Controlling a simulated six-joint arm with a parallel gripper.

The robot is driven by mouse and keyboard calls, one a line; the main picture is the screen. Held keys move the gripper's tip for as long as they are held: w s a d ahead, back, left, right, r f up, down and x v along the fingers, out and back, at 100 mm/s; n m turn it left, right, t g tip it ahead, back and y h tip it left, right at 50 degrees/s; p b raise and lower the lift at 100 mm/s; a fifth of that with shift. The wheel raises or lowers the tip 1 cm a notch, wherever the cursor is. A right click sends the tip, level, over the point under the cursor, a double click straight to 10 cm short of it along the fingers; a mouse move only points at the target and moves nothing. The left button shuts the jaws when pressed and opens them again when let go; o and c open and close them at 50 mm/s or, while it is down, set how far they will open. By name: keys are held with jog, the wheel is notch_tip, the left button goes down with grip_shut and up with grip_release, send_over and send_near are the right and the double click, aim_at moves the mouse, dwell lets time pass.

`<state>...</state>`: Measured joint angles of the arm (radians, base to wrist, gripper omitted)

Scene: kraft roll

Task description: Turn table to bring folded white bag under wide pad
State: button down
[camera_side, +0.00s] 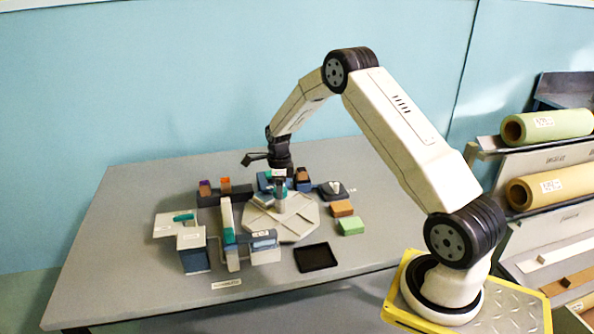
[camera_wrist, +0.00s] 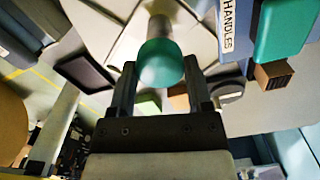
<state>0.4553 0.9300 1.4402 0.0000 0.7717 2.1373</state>
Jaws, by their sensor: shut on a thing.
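The turntable (camera_side: 292,228) is a pale octagonal plate near the middle of the grey table; it also shows in the wrist view (camera_wrist: 100,20). My gripper (camera_side: 280,190) is over it, pointing down. In the wrist view my gripper (camera_wrist: 160,82) has its two fingers on either side of a round teal knob (camera_wrist: 160,62) on a pale post, shut on it. A small greyish piece (camera_side: 262,200) is by the turntable's left side; I cannot tell whether it is the folded white bag. A pale upright with a teal part (camera_side: 228,220) stands left of the turntable. I cannot pick out the wide pad.
A black tray (camera_side: 316,257) lies in front of the turntable. A green block (camera_side: 351,227) and an orange-brown block (camera_side: 342,208) are to its right. A dark device (camera_side: 333,190) stands behind them. A blue bin labelled HANDLES (camera_wrist: 240,30) is close by.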

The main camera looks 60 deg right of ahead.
jog(key=shift+m, duration=3.3)
grip_release()
jog(key=shift+r, duration=0.15)
jog(key=shift+r, duration=3.8)
jog(key=shift+a, duration=0.1)
